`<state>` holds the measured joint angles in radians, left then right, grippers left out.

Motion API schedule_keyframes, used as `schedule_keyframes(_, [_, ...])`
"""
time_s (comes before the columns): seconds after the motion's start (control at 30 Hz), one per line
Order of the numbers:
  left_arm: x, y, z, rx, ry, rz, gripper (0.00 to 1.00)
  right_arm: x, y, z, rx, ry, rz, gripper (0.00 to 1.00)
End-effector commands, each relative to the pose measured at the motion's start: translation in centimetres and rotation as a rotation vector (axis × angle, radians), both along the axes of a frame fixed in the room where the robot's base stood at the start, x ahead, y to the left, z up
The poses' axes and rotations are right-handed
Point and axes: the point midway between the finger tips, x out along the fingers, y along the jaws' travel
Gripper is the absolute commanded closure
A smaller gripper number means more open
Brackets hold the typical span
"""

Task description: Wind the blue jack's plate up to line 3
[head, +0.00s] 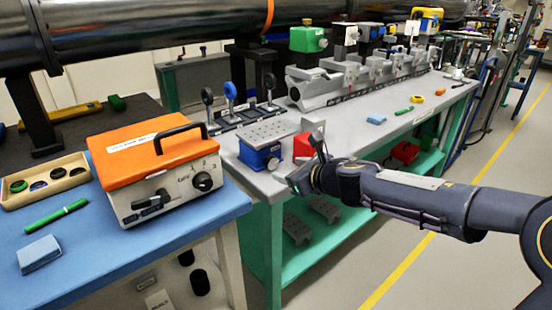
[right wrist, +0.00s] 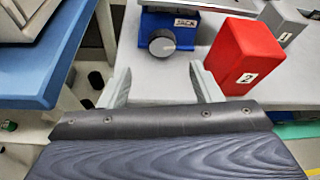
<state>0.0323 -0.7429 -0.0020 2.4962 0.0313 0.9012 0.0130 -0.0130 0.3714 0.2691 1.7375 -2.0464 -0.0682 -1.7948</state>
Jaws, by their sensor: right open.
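The blue jack (head: 260,157) stands on the grey bench near its front left corner, with its grey perforated plate (head: 270,131) on top. In the right wrist view the jack's blue body (right wrist: 183,27) carries a label reading JACK and a round grey knob (right wrist: 162,43) on its front. The plate's edge only just shows there. I cannot make out any numbered height lines. My right gripper (right wrist: 161,86) is open and empty, its two fingers pointing toward the knob but apart from it. In the head view the right gripper (head: 302,181) is at the bench's front edge. My left gripper is not in view.
A red block marked 2 (right wrist: 244,58) stands close right of the right finger, with a grey block marked 1 (right wrist: 284,21) behind it. Left is a blue table (head: 95,262) with an orange-topped box (head: 150,150). Lens holders (head: 230,97) stand behind the jack.

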Motion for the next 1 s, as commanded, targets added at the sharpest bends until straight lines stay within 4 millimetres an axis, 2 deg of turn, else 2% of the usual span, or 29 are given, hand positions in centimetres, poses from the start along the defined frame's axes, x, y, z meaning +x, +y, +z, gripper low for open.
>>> schedule_keyframes(0.17, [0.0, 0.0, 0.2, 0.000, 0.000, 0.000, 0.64, 1.4, 0.4, -0.3, -0.018, -0.011, -0.002, 0.42])
schedule_keyframes(0.4, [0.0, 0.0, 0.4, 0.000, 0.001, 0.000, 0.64, 4.5, 2.3, -1.8, -0.017, -0.010, -0.002, 0.42])
schedule_keyframes(0.6, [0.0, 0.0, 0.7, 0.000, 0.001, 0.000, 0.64, 6.2, 3.4, -2.5, -0.017, -0.012, -0.001, 0.42])
schedule_keyframes(0.93, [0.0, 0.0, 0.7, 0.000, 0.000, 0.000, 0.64, 6.7, 3.6, -2.8, -0.018, -0.013, -0.002, 0.42])
schedule_keyframes(1.0, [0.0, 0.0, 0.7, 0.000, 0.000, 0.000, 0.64, 6.7, 3.6, -2.7, -0.018, -0.013, -0.002, 0.48])
